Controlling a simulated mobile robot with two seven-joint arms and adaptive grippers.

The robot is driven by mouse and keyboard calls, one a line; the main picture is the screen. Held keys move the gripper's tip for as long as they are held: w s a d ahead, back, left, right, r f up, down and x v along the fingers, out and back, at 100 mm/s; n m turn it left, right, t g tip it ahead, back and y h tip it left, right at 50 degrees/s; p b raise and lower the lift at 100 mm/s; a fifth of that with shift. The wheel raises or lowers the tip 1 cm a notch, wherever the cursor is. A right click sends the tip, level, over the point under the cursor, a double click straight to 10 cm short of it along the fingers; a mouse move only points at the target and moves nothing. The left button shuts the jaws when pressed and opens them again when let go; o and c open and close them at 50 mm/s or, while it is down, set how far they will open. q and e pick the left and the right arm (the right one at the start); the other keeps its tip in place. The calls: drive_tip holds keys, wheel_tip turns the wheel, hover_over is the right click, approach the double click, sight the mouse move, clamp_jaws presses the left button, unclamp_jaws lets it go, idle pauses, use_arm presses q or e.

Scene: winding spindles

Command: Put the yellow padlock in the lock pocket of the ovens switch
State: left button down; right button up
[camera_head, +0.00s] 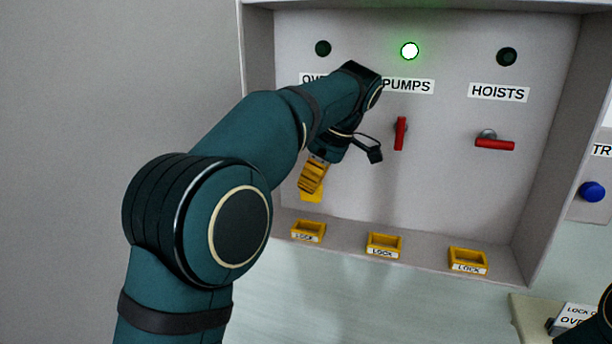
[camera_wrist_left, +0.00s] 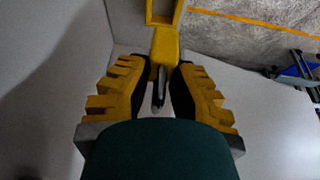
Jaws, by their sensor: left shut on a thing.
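The yellow padlock (camera_wrist_left: 165,46) is held by its metal shackle between the yellow fingers of my left gripper (camera_wrist_left: 159,90), which are shut on it. In the head view the gripper (camera_head: 314,174) is in front of the panel below the ovens label (camera_head: 312,80). The padlock's body (camera_head: 311,196) hangs below the fingertips, above the left lock pocket (camera_head: 308,231). The pocket is an open yellow frame on the panel's lower ledge; in the wrist view it shows beyond the padlock (camera_wrist_left: 150,14). My arm hides the ovens switch and part of its label.
The pumps switch (camera_head: 400,133) is upright under a lit green lamp (camera_head: 410,51). The hoists switch (camera_head: 494,143) lies level under a dark lamp (camera_head: 506,57). Two more lock pockets (camera_head: 384,245) (camera_head: 467,261) stand to the right. The cabinet's side wall (camera_head: 258,90) is close left.

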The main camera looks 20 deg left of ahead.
sight(309, 200)
use_arm(q)
drive_tip(key=shift+a+r, duration=0.3)
drive_tip(key=shift+s+f, duration=0.1)
drive_tip(key=shift+f, duration=0.05)
drive_tip(key=shift+b+x, duration=0.8)
drive_tip(key=shift+x, duration=0.05)
drive_tip(key=shift+d+f+b, duration=0.15)
drive_tip(key=shift+f+b, duration=0.45)
drive_tip(key=shift+d+f+b, duration=0.2)
drive_tip(key=shift+f+b, duration=1.35)
drive_tip(key=shift+n, duration=0.4)
drive_tip(key=shift+p, duration=0.5)
drive_tip(key=shift+f+b, duration=1.05)
drive_tip(key=shift+f, duration=0.45)
drive_tip(key=c, duration=0.9)
unclamp_jaws()
